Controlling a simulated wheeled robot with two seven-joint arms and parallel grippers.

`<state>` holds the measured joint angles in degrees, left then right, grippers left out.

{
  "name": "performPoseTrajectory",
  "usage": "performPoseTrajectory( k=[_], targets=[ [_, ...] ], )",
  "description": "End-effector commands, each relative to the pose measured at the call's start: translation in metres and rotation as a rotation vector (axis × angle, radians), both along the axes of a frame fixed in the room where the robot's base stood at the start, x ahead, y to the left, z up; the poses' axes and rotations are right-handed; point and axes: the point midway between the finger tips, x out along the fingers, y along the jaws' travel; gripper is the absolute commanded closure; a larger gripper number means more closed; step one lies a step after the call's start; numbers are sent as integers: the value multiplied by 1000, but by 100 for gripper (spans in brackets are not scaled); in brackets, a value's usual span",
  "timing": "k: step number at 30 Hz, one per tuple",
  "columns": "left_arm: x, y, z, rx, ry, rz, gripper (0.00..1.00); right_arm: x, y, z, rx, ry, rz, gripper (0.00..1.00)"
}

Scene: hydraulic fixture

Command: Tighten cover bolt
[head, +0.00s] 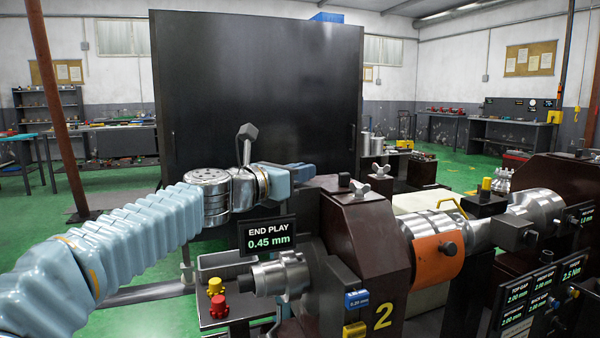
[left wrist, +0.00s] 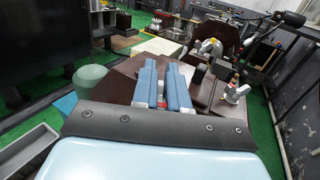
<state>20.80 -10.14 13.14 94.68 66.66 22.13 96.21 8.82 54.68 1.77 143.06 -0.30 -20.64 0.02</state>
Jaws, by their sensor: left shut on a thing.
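My left gripper (head: 299,172) reaches in from the left with its blue fingers at the upper left edge of the dark brown housing (head: 375,240) marked 2. In the left wrist view its two blue fingers (left wrist: 164,72) stand close together over the brown housing top (left wrist: 120,88). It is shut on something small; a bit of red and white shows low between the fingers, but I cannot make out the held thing. Silver wing-shaped bolt heads stand on the housing top, one in front (head: 360,189) and one behind (head: 380,170). My right gripper is not in view.
A screen (head: 267,235) reads END PLAY 0.45 mm. Below it are a silver cylinder (head: 282,277) and a tray with yellow and red knobs (head: 217,293). An orange-banded shaft (head: 437,257) lies right. A large black panel (head: 255,95) stands behind.

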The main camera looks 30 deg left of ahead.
Motion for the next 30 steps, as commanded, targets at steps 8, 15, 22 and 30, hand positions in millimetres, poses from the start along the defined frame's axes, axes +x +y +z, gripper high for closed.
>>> performPoseTrajectory(
  k=[8, 15, 22, 30],
  targets=[
    [0, -2, 1, -1, -1, -119, 100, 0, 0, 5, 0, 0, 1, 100],
    [-1, -5, 1, -2, -1, -323, 100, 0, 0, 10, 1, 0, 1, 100],
    [-3, -7, 1, 0, -2, -540, 100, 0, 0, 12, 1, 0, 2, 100],
    [-6, -10, 0, 1, -3, -793, 100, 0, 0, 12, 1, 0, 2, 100]
  ],
)
